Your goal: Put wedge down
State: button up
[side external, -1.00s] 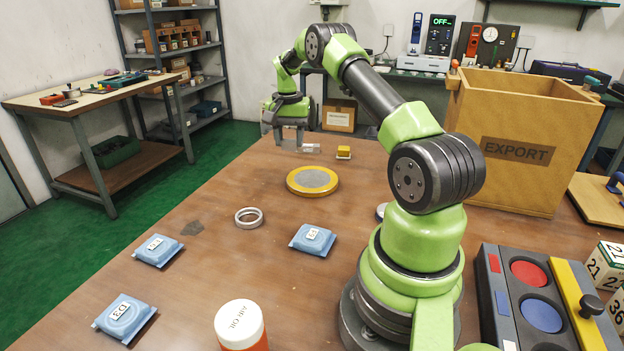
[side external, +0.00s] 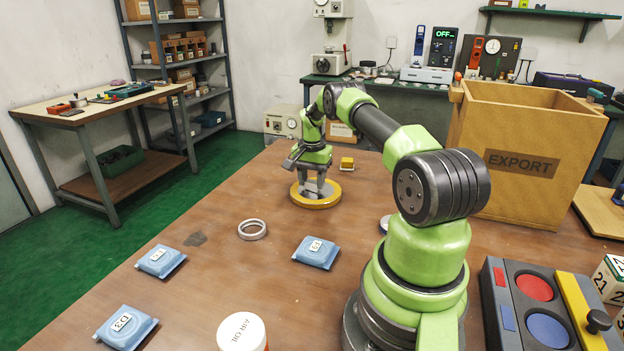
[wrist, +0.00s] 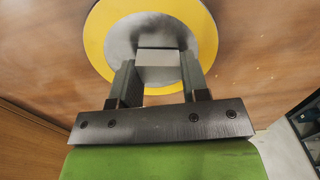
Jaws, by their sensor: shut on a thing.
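A grey metal wedge (wrist: 156,58) sits between my fingers in the wrist view, and my gripper (wrist: 156,66) is shut on it. A round disc with a yellow rim (wrist: 205,38) and a grey centre lies beneath it. In the side view my gripper (side external: 316,187) points down over the same disc (side external: 316,204), fingertips close to its grey top. The wedge is hard to make out there between the fingers. I cannot tell whether the wedge touches the disc.
A small yellow block (side external: 347,163) stands behind the disc. A metal ring (side external: 252,230) and several blue packets (side external: 316,252) lie in front. A tall EXPORT box (side external: 520,160) stands to the right. The table left of the disc is clear.

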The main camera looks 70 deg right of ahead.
aim_at(312, 181)
jog(key=o, duration=1)
jog(key=shift+f, duration=0.1)
notch_tip(312, 181, up, 12)
jog(key=w+a+r+n+t, duration=0.15)
jog(key=a+r+n, duration=0.25)
jog(key=a+r, duration=0.6)
jog(key=w+a+r+n+t, duration=0.1)
jog(key=a+r+n+t, duration=0.15)
jog(key=a+r, duration=0.7)
jog(key=s+a+f+n+t, duration=0.1)
jog(key=s+a+n, duration=0.1)
jog(key=s+a, duration=0.3)
jog(key=s+a+n+t+y, duration=0.1)
jog(key=s+a+n, duration=0.2)
jog(key=s+a, duration=0.2)
jog(key=s+a+f+n+t+y, duration=0.1)
jog(key=s+a+n, duration=0.1)
jog(key=s+a, duration=0.3)
jog(key=shift+s+a+f+n, duration=0.15)
jog(key=shift+s+a, duration=0.05)
jog(key=shift+a, duration=0.55)
jog(key=shift+s+a+f+n, duration=0.1)
jog(key=shift+s+a+f, duration=0.05)
jog(key=shift+a, duration=0.6)
